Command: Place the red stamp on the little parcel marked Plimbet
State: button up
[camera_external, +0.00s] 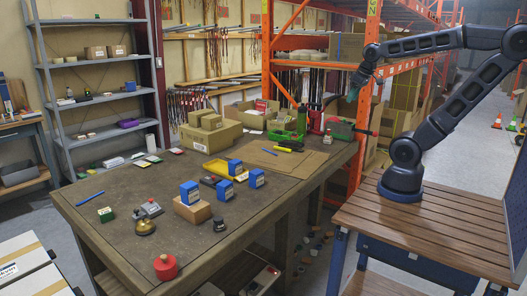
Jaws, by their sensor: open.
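A squat red object with a small knob on top, likely the red stamp (165,268), stands at the near edge of the workbench. Several small blue blocks with white labels stand on the bench: one blue block (190,192) on a brown box (193,210), another blue block (224,189) to its right, and others farther back. The lettering is too small to read, so I cannot tell which thing is marked Plimbet. My gripper (352,95) is open and empty, high above the far right end of the bench, well away from the red object.
The workbench (115,232) also holds a brass-coloured bell-like object (144,226), a small green item (106,214) and a yellow tray (218,169). Cardboard boxes (210,135) and a green crate (286,136) stand at the back. An orange rack post (266,60) rises behind.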

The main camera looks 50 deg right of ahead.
jog(key=shift+s+a+f, duration=0.25)
jog(key=shift+s, duration=0.3)
jog(key=shift+s+a+f, duration=0.2)
jog(key=shift+s, duration=0.4)
jog(key=shift+s+a+f, duration=0.25)
jog(key=shift+s, duration=0.3)
